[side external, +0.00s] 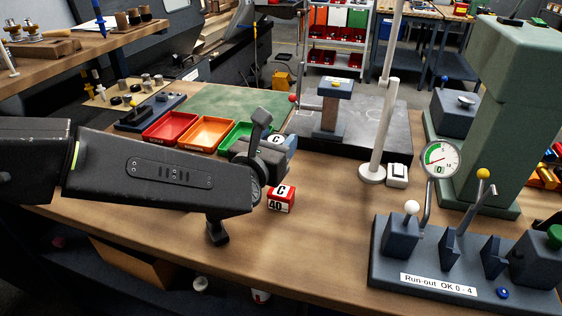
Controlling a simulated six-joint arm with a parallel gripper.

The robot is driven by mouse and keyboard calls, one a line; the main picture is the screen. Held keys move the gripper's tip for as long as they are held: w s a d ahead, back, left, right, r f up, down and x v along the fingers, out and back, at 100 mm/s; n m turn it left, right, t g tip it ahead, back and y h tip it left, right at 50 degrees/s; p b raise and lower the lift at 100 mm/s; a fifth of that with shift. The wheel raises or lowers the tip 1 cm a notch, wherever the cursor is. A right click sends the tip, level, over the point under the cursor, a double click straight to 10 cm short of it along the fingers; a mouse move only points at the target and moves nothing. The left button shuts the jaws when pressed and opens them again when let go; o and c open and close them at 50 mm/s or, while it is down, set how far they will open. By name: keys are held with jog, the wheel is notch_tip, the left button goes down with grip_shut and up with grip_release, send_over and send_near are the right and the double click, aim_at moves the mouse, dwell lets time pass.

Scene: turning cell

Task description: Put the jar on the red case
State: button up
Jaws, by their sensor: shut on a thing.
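The jar (283,140) has a pale blue-white top marked with a "C". It is at the end of my gripper (268,150), whose dark jaws are shut on it and hide much of its body. The red case (281,204) is a small red block with white faces marked "C" and "40". It sits on the wooden bench just below the jar in the picture. The jar appears above and behind the case; the exact gap between them cannot be told from this view.
Red, orange and green trays (170,128) lie behind my arm. A white post (372,172) stands to the right of the case. A run-out gauge fixture (440,268) fills the bench's front right. The bench between case and fixture (330,225) is clear.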

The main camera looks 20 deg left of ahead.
jog(key=shift+d+f, duration=0.35)
jog(key=shift+d, duration=0.2)
jog(key=shift+f, duration=1.95)
jog(key=shift+f, duration=0.15)
jog(key=o, duration=1)
jog(key=shift+c, duration=0.2)
jog(key=shift+s, duration=0.3)
jog(key=s+a, duration=0.2)
jog(key=s, duration=0.9)
jog(key=shift+s, duration=0.2)
